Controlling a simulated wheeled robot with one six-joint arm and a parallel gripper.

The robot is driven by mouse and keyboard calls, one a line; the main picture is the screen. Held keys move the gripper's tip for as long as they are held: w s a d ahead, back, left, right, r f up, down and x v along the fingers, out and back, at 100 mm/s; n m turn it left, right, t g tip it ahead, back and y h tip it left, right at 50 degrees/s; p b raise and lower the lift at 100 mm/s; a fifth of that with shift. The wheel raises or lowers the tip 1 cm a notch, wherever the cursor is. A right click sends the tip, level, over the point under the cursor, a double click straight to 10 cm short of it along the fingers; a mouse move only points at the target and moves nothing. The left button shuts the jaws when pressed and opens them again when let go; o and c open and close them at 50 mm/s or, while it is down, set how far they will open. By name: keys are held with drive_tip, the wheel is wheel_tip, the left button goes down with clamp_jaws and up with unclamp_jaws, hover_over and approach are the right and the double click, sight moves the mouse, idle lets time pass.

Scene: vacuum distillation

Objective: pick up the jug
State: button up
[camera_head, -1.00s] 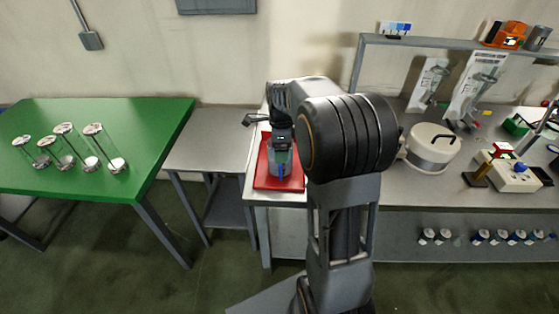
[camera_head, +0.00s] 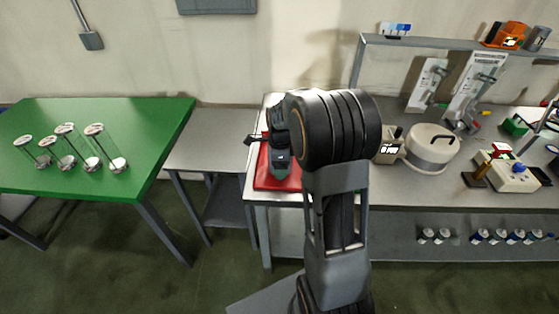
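The red tray (camera_head: 263,179) lies on the left end of the grey workbench. My gripper (camera_head: 277,165) is over the tray, seen from behind and above. A dark part of it sticks out to the left. The fingertips are hidden below the gripper body, so I cannot tell whether they are open or shut. The jug does not show now; my gripper and arm cover the place on the tray where it was visible earlier. I cannot tell whether the gripper touches it.
A green table (camera_head: 140,130) with several glass vessels stands at the left. A lower grey table (camera_head: 212,140) is bare. A round white lidded device (camera_head: 432,148) and other instruments stand on the workbench to the right. A shelf unit (camera_head: 450,45) rises behind.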

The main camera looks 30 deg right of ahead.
drive_tip(key=c, duration=1.3)
drive_tip(key=shift+r, duration=0.1)
drive_tip(key=shift+c, duration=0.2)
drive_tip(key=shift+w+r, duration=0.1)
